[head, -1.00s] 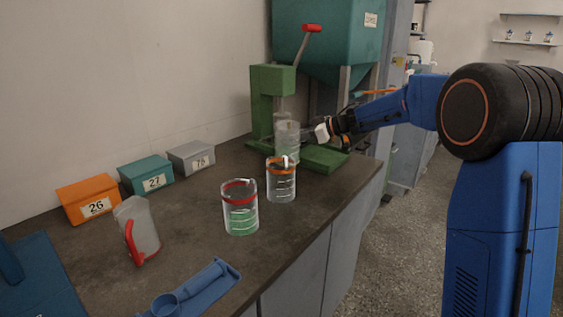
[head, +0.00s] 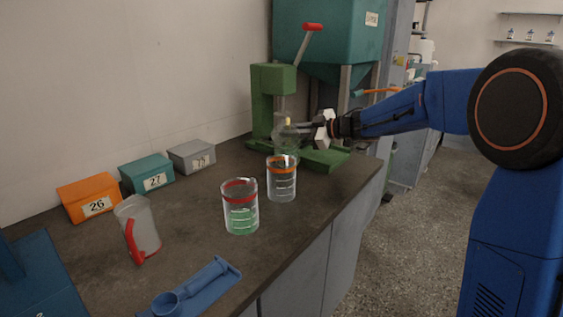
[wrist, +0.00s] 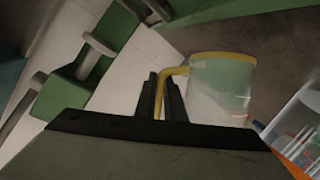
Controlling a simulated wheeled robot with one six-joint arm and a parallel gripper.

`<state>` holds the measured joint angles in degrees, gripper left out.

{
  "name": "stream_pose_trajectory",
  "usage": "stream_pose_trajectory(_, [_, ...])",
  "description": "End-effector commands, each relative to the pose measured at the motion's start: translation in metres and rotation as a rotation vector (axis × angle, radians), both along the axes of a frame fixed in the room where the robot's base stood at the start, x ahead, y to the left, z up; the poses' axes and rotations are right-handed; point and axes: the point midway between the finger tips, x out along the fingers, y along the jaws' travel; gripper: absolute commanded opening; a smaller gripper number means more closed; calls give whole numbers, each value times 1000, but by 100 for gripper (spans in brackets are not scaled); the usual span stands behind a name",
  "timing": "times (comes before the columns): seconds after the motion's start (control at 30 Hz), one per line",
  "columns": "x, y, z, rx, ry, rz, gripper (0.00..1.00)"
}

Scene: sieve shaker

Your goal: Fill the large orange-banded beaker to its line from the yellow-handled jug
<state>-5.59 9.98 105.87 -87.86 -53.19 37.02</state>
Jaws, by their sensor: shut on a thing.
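The large orange-banded beaker (head: 282,182) stands upright on the dark bench and looks clear, with no liquid that I can make out. Its edge also seems to show at the right of the wrist view (wrist: 298,130). My gripper (wrist: 167,98) is shut on the yellow handle of the clear jug (wrist: 222,92), which has a yellow rim. In the head view the jug (head: 287,145) is held just behind the orange-banded beaker, in front of the green press, and is partly hidden by the beaker and blurred against the green. Its liquid level is unclear.
A red-banded beaker (head: 240,210) with green liquid stands left of the orange-banded one. A red-handled jug (head: 137,226), a blue scoop (head: 195,288) and numbered boxes (head: 146,174) are farther left. A green press (head: 272,100) stands close behind.

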Motion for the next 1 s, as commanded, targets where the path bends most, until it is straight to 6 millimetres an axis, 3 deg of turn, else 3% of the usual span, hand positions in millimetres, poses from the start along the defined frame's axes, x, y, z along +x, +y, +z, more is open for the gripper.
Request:
stream_pose_trajectory(0.5, [-22, 3, 40, -30, -254, -1, 0])
stream_pose_trajectory(1.0, [-23, 3, 46, -35, -299, 0, 0])
